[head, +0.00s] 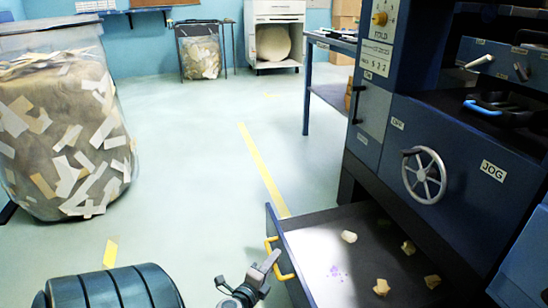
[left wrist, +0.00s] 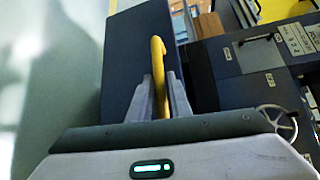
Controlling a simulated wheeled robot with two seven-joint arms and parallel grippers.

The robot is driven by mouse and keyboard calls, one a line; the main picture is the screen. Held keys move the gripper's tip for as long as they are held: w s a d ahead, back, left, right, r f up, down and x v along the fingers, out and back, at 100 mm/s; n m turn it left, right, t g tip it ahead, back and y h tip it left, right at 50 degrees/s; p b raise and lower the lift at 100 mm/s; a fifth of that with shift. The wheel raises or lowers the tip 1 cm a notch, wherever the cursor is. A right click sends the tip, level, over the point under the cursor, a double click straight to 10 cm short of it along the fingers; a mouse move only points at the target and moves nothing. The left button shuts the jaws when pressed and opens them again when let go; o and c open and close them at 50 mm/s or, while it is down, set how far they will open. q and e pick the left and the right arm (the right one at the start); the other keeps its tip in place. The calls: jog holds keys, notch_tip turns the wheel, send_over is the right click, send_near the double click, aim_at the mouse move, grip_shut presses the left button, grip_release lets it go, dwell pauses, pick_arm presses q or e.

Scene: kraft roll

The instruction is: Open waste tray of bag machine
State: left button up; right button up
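The bag machine's waste tray (head: 345,225) is a dark blue drawer low on the machine. It stands pulled out and holds several crumpled pale scraps. Its yellow handle (head: 287,276) is on the tray's left-hand front face. My left gripper (head: 272,261) is at this handle. In the left wrist view, the yellow handle (left wrist: 158,60) stands between the two fingers, which flank it closely and look shut on it. The tray's front panel (left wrist: 128,70) fills the middle behind the fingers. My right gripper is not in view.
The blue bag machine (head: 440,170) with a handwheel (head: 424,174) rises behind the tray. A clear bin of paper scraps (head: 65,130) stands at the left. A blue table (head: 330,95) stands behind the machine.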

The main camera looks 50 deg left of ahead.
pick_arm(q)
jog(key=shift+o, duration=0.9)
jog(key=v, duration=1.7)
jog(key=shift+s, duration=0.15)
jog(key=shift+d, duration=0.1)
